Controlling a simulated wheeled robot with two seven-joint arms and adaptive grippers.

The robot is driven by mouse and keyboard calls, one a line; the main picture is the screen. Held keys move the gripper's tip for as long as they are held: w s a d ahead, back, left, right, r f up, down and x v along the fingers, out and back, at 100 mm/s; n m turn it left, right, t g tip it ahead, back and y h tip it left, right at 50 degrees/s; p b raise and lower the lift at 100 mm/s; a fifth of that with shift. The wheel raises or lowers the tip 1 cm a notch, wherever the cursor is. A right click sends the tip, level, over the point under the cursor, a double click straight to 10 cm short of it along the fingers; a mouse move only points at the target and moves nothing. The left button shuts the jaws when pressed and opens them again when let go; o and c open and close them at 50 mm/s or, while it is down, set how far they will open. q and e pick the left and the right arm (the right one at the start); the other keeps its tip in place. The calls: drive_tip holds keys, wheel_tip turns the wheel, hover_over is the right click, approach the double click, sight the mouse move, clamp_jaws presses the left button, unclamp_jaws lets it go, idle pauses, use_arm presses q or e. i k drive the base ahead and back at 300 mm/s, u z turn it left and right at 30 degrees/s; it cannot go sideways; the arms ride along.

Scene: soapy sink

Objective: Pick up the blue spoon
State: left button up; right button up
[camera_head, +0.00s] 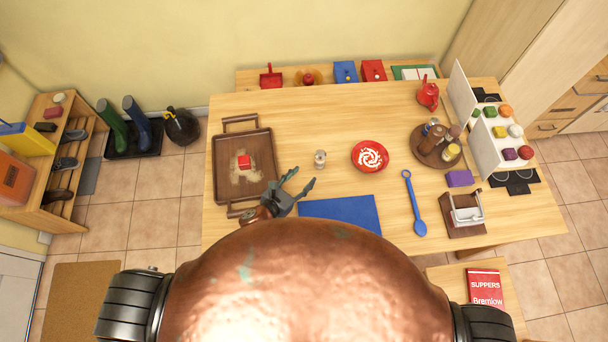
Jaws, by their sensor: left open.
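The blue spoon (414,203) lies flat on the wooden table (315,115), right of the blue mat. Its handle end points away from me and its bowl lies nearer to me. My left gripper (299,186) is open and empty over the table, between the brown tray and the blue mat. It is well to the left of the spoon and apart from it. My right gripper is not in view. My copper-coloured body hides the near part of the table.
A blue mat (345,210) and a red plate (370,156) lie left of the spoon. A wooden box (463,229) and a purple block (459,178) stand to its right. A round tray (421,147) with jars stands behind. A brown tray (223,164) lies at left.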

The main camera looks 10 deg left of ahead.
sight(420, 227)
drive_tip(key=z, duration=1.35)
